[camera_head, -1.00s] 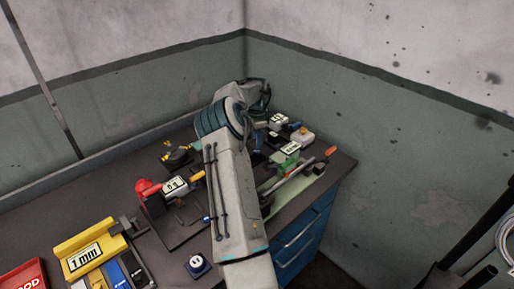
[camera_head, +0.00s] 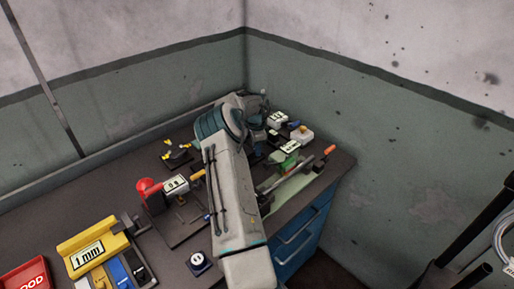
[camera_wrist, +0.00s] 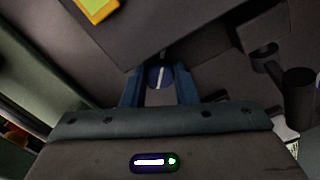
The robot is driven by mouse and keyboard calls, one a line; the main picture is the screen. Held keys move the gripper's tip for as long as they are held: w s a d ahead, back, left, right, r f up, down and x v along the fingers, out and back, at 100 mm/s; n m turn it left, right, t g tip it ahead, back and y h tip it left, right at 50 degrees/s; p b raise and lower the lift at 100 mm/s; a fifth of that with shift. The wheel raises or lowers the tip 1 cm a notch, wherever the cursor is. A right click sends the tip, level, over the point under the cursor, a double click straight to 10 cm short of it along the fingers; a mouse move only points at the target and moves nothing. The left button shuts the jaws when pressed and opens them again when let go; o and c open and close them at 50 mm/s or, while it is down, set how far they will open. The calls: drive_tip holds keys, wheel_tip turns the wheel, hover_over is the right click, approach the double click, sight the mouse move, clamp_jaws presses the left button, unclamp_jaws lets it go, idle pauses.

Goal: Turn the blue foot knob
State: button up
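A round blue knob (camera_wrist: 158,77) with a white line across its face shows in the wrist view, at the foot of a dark grey block. My gripper (camera_wrist: 159,85) has its two blue fingers apart, one on each side of this knob. A thin gap seems to show beside the knob, and I cannot make out contact. In the head view my arm hides most of my gripper and the spot below it. I cannot pick out this knob there.
A green device with a display (camera_head: 289,147) and a white-labelled box (camera_head: 277,120) stand near my arm. A cylinder (camera_wrist: 298,92) stands right in the wrist view.

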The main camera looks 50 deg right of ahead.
drive_tip(key=shift+n+b, duration=0.3)
drive_tip(key=shift+b, duration=0.05)
drive_tip(key=shift+f+n+b, duration=0.1)
drive_tip(key=shift+n+b, duration=1.85)
drive_tip(key=shift+n, duration=0.85)
drive_tip(key=o, duration=1)
wheel_tip(320, 180, up, 14)
drive_tip(key=b, duration=0.1)
